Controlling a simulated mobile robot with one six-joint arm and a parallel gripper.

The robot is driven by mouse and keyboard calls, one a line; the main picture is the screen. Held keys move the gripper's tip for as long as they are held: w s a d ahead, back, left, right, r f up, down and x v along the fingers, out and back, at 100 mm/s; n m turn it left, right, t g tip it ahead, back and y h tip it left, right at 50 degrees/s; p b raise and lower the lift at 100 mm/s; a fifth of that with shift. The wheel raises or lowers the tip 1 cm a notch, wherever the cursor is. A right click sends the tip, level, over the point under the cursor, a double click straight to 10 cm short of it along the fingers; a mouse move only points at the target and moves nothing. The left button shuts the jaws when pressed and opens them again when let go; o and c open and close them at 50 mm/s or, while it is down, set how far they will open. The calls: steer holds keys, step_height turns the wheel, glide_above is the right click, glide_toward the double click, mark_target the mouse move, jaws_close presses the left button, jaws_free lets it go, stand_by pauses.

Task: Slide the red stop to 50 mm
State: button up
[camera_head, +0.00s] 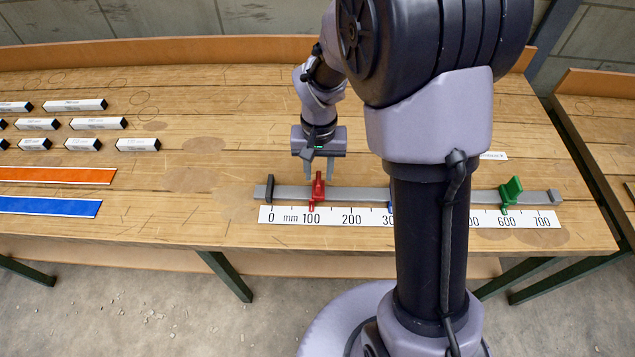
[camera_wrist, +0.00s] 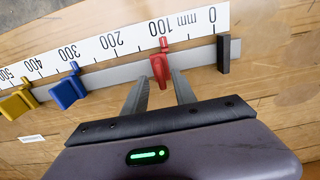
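The red stop (camera_head: 318,188) sits on a grey rail (camera_head: 350,194), with its pointer at about the 100 mark of the white scale (camera_head: 350,216). In the wrist view the red stop (camera_wrist: 160,70) stands between the fingertips of my gripper (camera_wrist: 161,88), with a visible gap to the fingers. My gripper (camera_head: 319,176) points down at the rail from behind, open and holding nothing. The 50 mm place lies between the 0 and 100 labels and the rail is clear there. Whether a finger touches the stop cannot be told.
A dark end block (camera_head: 270,187) closes the rail near 0. A blue stop (camera_wrist: 67,88) and a yellow stop (camera_wrist: 18,104) sit at higher marks, and a green stop (camera_head: 511,191) near 600. My arm hides the rail's middle. Labelled blocks (camera_head: 98,123) lie at left.

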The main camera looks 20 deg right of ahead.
mark_target(318, 178)
step_height(318, 178, down, 4)
steer(key=shift+w+f+b, duration=0.1)
steer(key=shift+f+b, duration=0.15)
steer(key=shift+b, duration=0.35)
jaws_close()
stand_by(1.0)
